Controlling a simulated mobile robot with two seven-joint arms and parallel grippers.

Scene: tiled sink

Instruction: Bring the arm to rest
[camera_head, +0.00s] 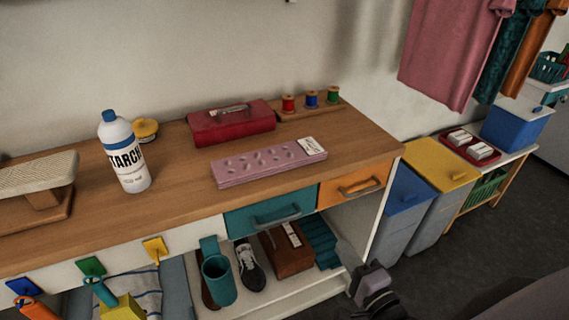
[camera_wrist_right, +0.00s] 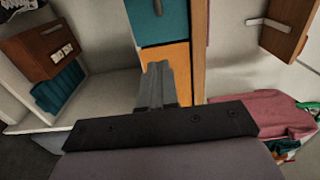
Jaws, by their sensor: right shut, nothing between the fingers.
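My right gripper (camera_head: 348,254) is low at the front of the wooden counter, near the right end of the open shelf, below the orange drawer (camera_head: 335,194). In the right wrist view its two grey fingers (camera_wrist_right: 158,75) are together with nothing between them. Behind them are the orange drawer front (camera_wrist_right: 178,55) and the teal drawer front (camera_wrist_right: 160,20). My left gripper does not show in either view.
The counter (camera_head: 180,192) holds a starch bottle (camera_head: 124,155), a red box (camera_head: 231,124), a pink pad (camera_head: 266,165) and thread spools. A brown box (camera_head: 286,252) and shoe sit on the shelf. Blue and yellow bins (camera_head: 437,178) stand to the right. Dark floor (camera_head: 450,260) is clear.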

